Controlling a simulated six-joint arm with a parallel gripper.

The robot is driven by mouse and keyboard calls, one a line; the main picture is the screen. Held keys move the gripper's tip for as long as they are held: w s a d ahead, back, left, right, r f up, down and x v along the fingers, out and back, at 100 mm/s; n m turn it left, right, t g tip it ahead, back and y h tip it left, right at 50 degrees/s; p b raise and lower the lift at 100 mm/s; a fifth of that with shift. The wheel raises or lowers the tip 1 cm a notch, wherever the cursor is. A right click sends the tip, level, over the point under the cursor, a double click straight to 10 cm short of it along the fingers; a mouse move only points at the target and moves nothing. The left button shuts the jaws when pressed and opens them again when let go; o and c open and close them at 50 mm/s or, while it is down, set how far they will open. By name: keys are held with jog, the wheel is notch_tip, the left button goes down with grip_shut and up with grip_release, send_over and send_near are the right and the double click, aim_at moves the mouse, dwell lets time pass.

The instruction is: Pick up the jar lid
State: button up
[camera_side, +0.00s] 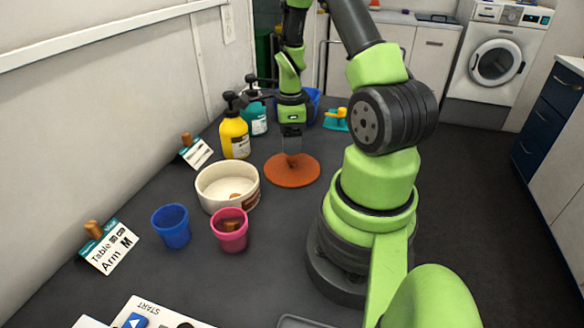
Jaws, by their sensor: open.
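My gripper (292,152) points straight down over a flat, round orange-brown disc (304,178) on the dark table. Its jaws are open, and the fingertips are at or just above the disc's middle. A small darker brown patch shows at the fingertips; I cannot tell if it is a separate thing or shadow. No other thing in view is clearly a jar lid, and I cannot tell if the disc itself is the lid.
Left of the disc stand a cream bowl (211,197) holding something small, a yellow pump bottle (234,138) and a teal bottle (256,117). A blue cup (171,226) and pink cup (229,240) stand nearer. A blue bin (312,100) is behind my gripper.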

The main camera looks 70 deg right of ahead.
aim_at(292, 158)
jog(key=shift+s+f, duration=0.15)
jog(key=shift+f, duration=2.9)
jog(key=c, duration=1)
